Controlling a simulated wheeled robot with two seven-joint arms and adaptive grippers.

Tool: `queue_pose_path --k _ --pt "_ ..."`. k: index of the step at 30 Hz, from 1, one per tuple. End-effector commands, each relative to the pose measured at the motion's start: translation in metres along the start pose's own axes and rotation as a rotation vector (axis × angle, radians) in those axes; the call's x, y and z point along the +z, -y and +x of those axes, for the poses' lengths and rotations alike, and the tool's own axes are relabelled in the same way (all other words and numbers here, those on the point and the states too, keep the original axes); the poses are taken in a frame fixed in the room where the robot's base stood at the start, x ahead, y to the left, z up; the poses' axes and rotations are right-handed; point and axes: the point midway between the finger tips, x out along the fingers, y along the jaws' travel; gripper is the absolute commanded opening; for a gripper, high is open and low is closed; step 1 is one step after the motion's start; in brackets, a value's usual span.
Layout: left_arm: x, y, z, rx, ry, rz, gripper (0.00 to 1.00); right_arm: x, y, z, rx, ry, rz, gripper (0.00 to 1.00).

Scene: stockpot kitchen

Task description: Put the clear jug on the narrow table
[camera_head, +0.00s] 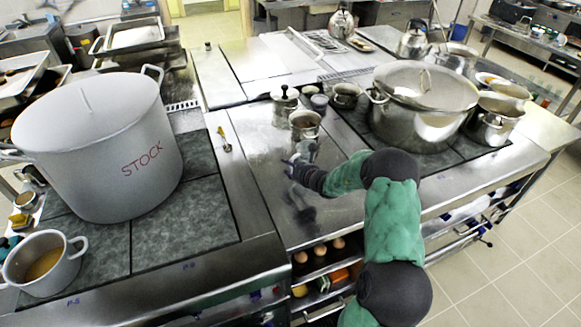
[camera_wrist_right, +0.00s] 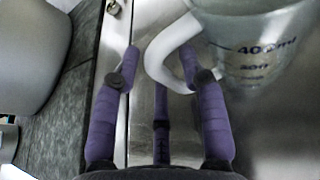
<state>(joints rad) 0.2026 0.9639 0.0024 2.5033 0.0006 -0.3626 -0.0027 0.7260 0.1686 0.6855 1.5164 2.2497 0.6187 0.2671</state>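The clear jug (camera_wrist_right: 270,60) has measuring marks and a white handle (camera_wrist_right: 158,65); in the right wrist view it fills the upper right. I cannot tell which surface is the narrow table.
A large pot marked STOCK (camera_head: 110,150) stands left, with a small pot (camera_head: 42,262) in front of it. A lidded steel pot (camera_head: 420,115) stands right. A small metal pot (camera_head: 305,126) is just behind the jug. Eggs (camera_head: 320,249) sit on a shelf below.

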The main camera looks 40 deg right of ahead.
Motion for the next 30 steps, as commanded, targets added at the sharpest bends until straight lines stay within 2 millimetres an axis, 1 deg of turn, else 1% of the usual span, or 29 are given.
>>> queue_pose_path --k 7,11,14,17,24,30 --pt "0.0 0.0 -0.001 0.0 0.0 0.0 0.0 0.001 0.0 0.0 0.0 0.0 0.0 0.43" --pt "0.0 -0.002 -0.005 0.0 0.0 0.0 0.0 0.004 0.0 -0.003 -0.001 0.0 0.0 0.43" --pt "0.0 -0.002 -0.006 0.0 0.0 0.0 0.0 0.005 0.001 -0.016 -0.002 0.001 0.0 0.43" --pt "0.0 -0.003 -0.009 0.0 0.0 0.0 0.0 0.005 0.001 -0.034 -0.002 0.001 0.0 0.43" --pt "0.001 -0.006 -0.017 0.0 0.0 0.0 0.0 0.005 0.002 -0.082 -0.003 0.001 0.0 0.43" --pt "0.001 -0.007 -0.021 0.0 0.0 0.0 0.0 0.004 0.001 -0.11 -0.001 0.0 0.0 0.43"
